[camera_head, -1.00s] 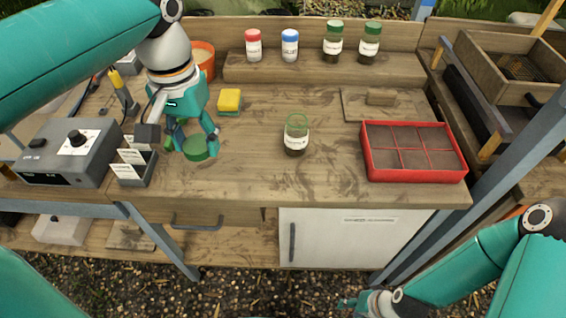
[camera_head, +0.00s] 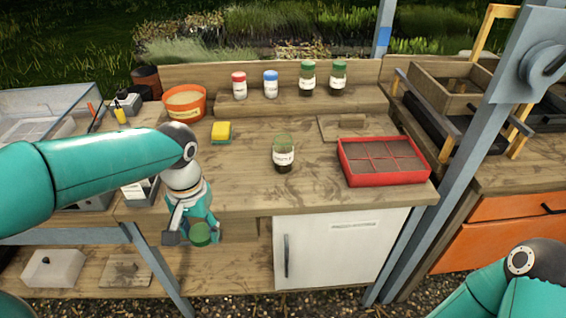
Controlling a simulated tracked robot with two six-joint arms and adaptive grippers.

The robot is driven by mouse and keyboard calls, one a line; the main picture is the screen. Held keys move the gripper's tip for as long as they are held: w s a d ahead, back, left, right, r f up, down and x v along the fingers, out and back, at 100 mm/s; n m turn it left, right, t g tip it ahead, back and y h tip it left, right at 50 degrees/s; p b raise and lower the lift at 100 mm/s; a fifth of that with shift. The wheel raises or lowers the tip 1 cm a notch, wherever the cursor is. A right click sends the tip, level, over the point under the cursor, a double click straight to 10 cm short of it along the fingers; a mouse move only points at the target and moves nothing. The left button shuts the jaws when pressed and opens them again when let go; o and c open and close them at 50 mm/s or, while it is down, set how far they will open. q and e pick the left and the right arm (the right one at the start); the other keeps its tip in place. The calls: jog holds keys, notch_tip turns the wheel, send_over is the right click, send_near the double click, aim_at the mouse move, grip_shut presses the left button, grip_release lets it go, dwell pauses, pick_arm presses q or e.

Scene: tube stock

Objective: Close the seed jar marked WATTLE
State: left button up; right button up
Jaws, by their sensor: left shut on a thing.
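An open glass jar (camera_head: 284,157) stands upright on the bench, its white label too small to read. It has dark contents low down, a clear upper part and no lid on it. My left gripper (camera_head: 200,230) is shut on a green lid (camera_head: 200,236). It holds the lid in front of the bench's front edge, left of and nearer than the jar, well apart from it. My right gripper is out of view; only part of that arm shows at the lower right.
Two green-lidded jars (camera_head: 308,80), a blue-lidded jar (camera_head: 270,86) and a red-lidded jar (camera_head: 239,88) stand on the back shelf. A red seed tray (camera_head: 384,180) is right of the open jar. A yellow sponge (camera_head: 221,130) and an orange pot (camera_head: 184,107) lie left. Bench around the jar is clear.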

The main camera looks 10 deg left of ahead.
pick_arm(q)
jog(key=w+d+f, duration=0.2)
jog(key=f, duration=0.5)
jog(key=w+d+f, duration=0.2)
jog(key=w+f, duration=0.1)
jog(key=f, duration=0.5)
jog(key=shift+w+f+m, duration=0.15)
jog(key=shift+w+m, duration=0.1)
jog(key=shift+m, duration=0.05)
